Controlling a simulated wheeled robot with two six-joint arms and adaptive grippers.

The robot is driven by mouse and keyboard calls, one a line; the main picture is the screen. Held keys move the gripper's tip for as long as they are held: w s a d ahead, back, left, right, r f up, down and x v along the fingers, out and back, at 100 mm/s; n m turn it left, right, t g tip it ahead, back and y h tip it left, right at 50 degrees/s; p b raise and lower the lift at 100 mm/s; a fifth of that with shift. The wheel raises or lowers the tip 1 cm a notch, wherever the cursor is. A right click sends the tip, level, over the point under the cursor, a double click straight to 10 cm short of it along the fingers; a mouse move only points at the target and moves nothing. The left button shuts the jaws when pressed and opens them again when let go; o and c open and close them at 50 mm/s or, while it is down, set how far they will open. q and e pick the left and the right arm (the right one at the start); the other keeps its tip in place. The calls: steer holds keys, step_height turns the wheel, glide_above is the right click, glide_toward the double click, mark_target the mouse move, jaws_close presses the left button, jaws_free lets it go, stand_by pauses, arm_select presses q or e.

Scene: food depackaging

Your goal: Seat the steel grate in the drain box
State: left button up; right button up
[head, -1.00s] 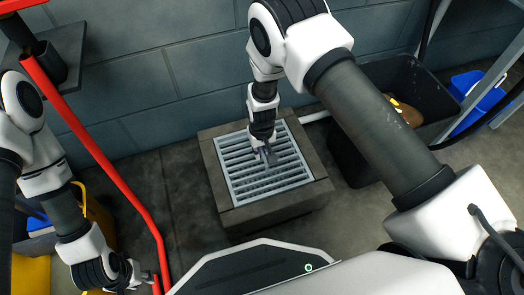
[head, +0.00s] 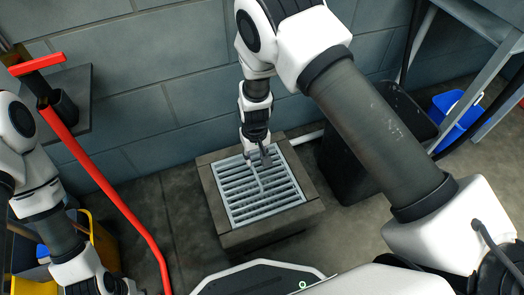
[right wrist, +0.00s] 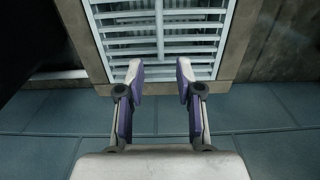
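The light grey steel grate (head: 262,199) lies flat inside the square opening of the dark drain box (head: 311,207), within its rim on all sides. Whether it sits fully down cannot be told exactly. My right gripper (head: 258,159) is over the grate's wall-side edge. In the right wrist view, the right gripper (right wrist: 160,78) has its two fingers spread with nothing between them, and the grate (right wrist: 183,48) shows past the fingertips. My left arm is at the lower left of the head view; its gripper fingers are out of the picture.
A black bin (head: 345,172) stands right of the drain box, partly behind my right arm. A blue bucket (head: 457,120) is farther right. A red bar (head: 110,185) and a yellow container (head: 103,240) are at the left. The block wall (head: 180,90) rises close behind the box.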

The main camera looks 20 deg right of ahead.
steer(key=s+d+f, duration=0.5)
steer(key=s+d, duration=0.2)
steer(key=s, duration=0.3)
steer(key=s+d, duration=0.2)
steer(key=s, duration=1.5)
steer(key=shift+d+m, duration=0.4)
steer(key=shift+s+f, duration=0.1)
